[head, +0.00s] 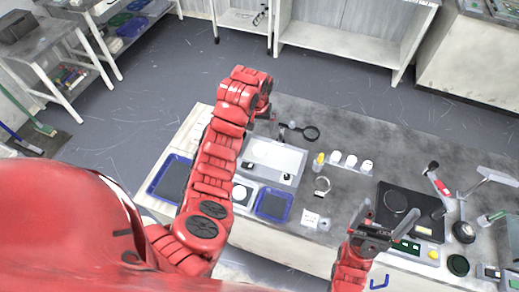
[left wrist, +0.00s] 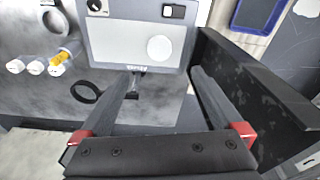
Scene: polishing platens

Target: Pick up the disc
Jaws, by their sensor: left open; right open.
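A pale round disc (left wrist: 159,48) lies flat on a grey panel (left wrist: 118,48) in the left wrist view. The panel also shows on the bench in the head view (head: 275,155), where I cannot make the disc out clearly. My left gripper (left wrist: 165,78) is open and empty, its two fingers spread apart just short of the panel's edge, with the disc beyond the fingertips. In the head view my red left arm hides most of that gripper. My right gripper (head: 384,222) is open and empty above the bench's front, at the right.
A black ring-shaped magnifier (head: 310,132) and white-capped vials (head: 351,161) are right of the panel. Blue trays (head: 273,205) sit nearer me. A black plate (head: 396,200) and tools crowd the bench's right side. The bench's far edge is mostly clear.

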